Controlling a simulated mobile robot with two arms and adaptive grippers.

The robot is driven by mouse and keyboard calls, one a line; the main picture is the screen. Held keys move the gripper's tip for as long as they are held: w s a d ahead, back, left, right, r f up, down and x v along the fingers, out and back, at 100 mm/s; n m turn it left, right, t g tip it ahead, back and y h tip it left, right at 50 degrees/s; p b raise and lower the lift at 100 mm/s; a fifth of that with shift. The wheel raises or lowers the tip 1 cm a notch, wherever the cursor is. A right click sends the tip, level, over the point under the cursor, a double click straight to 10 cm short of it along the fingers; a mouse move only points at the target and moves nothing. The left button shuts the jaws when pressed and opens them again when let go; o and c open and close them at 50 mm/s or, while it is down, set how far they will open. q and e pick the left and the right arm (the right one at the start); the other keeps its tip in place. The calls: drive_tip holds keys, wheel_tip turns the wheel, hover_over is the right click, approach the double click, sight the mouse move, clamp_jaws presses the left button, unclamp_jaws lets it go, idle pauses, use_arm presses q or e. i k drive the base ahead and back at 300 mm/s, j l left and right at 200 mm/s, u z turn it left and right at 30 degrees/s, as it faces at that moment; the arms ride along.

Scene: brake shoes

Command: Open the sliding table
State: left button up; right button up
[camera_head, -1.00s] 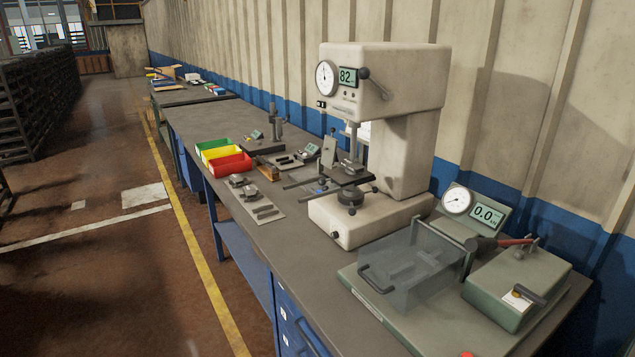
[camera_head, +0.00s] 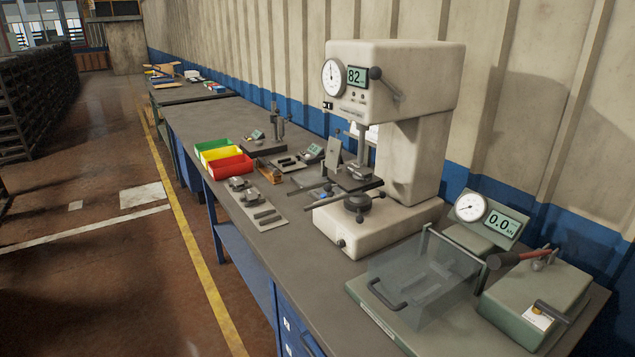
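A low grey-green test device stands at the near right end of the bench. Its flat base (camera_head: 368,310) carries a clear guard box (camera_head: 425,278) with a dark handle (camera_head: 388,296) on its front left side. Grey parts show dimly through the guard. Right of it is a green block (camera_head: 535,300) with a red-handled lever (camera_head: 520,257). I cannot tell for certain which part is the sliding table. Neither of my grippers is in view.
A large cream hardness tester (camera_head: 395,85) stands behind the device. Red (camera_head: 230,169), yellow (camera_head: 221,155) and green (camera_head: 212,145) bins and a plate of metal parts (camera_head: 255,205) lie farther left. The floor left of the bench (camera_head: 110,270) is clear.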

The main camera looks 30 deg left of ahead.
sight(348, 183)
drive_tip(key=i+j, duration=0.4)
drive_tip(key=j, duration=0.15)
drive_tip(key=i+j+u, duration=0.1)
drive_tip(key=i+j, duration=0.3)
drive_tip(key=j, duration=0.15)
